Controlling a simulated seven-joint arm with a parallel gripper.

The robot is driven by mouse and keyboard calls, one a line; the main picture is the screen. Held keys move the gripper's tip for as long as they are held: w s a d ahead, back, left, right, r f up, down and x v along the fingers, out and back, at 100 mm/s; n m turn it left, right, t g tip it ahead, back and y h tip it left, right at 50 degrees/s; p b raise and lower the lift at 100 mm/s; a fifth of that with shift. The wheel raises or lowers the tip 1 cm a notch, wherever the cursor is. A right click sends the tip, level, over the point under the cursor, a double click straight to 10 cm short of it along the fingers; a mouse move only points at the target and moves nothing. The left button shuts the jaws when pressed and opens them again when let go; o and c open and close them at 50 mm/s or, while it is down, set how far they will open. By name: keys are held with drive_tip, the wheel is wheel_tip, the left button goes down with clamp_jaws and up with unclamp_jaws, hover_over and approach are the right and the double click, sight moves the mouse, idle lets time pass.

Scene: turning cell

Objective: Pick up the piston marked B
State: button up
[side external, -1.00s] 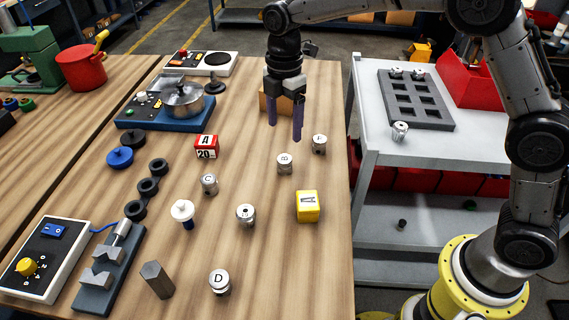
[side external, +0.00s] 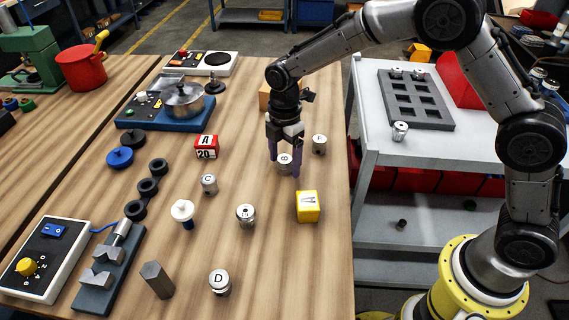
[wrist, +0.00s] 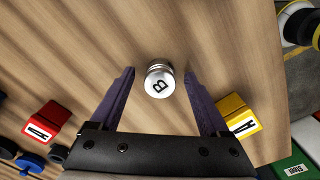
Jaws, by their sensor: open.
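The piston marked B (side external: 285,161) is a small silver cylinder standing upright on the wooden table. Its B top also shows in the wrist view (wrist: 159,84). My gripper (side external: 284,173) is pointed down over it, with purple fingers on either side of the piston in the side view. In the wrist view my gripper (wrist: 162,80) is open, and the piston lies between the fingertips with bare table showing on both sides. I cannot tell the exact height of the fingertips above the table.
Another piston (side external: 319,145) stands close behind to the right. Pistons C (side external: 209,184) and D (side external: 220,282) and a further one (side external: 246,216) stand nearby. A yellow block (side external: 307,206) is near the right finger. A grey cart (side external: 380,145) stands right of the table.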

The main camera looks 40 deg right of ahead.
clamp_jaws()
drive_tip(key=shift+r, duration=0.1)
idle(0.4)
